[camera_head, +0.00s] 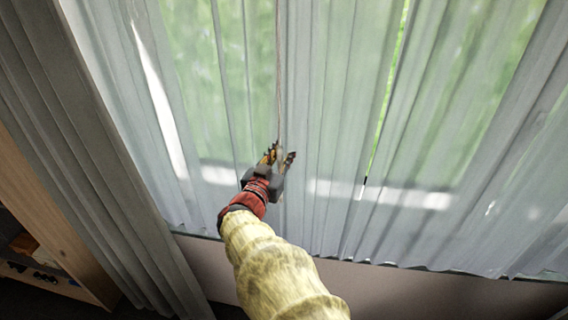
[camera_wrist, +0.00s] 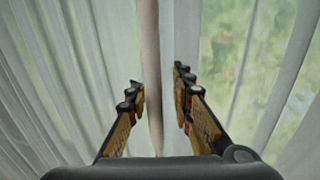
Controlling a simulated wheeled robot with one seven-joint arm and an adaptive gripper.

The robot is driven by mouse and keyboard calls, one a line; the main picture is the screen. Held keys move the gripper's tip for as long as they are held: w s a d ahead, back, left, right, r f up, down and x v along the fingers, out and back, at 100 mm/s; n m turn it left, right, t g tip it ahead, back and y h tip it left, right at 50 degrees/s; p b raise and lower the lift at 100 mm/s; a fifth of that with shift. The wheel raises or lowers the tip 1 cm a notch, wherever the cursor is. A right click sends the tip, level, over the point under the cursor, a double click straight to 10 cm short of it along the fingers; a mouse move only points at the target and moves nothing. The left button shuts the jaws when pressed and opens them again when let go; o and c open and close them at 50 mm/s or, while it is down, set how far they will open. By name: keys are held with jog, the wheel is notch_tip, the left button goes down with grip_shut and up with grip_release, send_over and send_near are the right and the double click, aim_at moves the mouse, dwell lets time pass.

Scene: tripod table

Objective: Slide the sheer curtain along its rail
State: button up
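The sheer curtain (camera_head: 330,130) hangs in pale, see-through folds across the window in the head view. It also fills the wrist view (camera_wrist: 60,80). A thin cord or wand (camera_head: 279,70) hangs down in front of it; in the wrist view it is a pale brownish vertical strip (camera_wrist: 149,60). My gripper (camera_head: 279,156) is at the lower middle of the curtain, at the wand's lower end. In the wrist view its two fingers (camera_wrist: 160,100) are apart, with the wand between them. A gap shows on the right finger's side; contact on the left is unclear. The rail is out of view.
A heavier grey curtain (camera_head: 85,150) hangs at the left. A wooden cabinet or shelf (camera_head: 45,225) stands at the lower left. A pale wall (camera_head: 400,288) runs below the sheer curtain's hem. A narrow gap (camera_head: 392,85) between sheer folds shows green outside.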

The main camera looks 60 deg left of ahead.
jog(key=shift+r, duration=2.4)
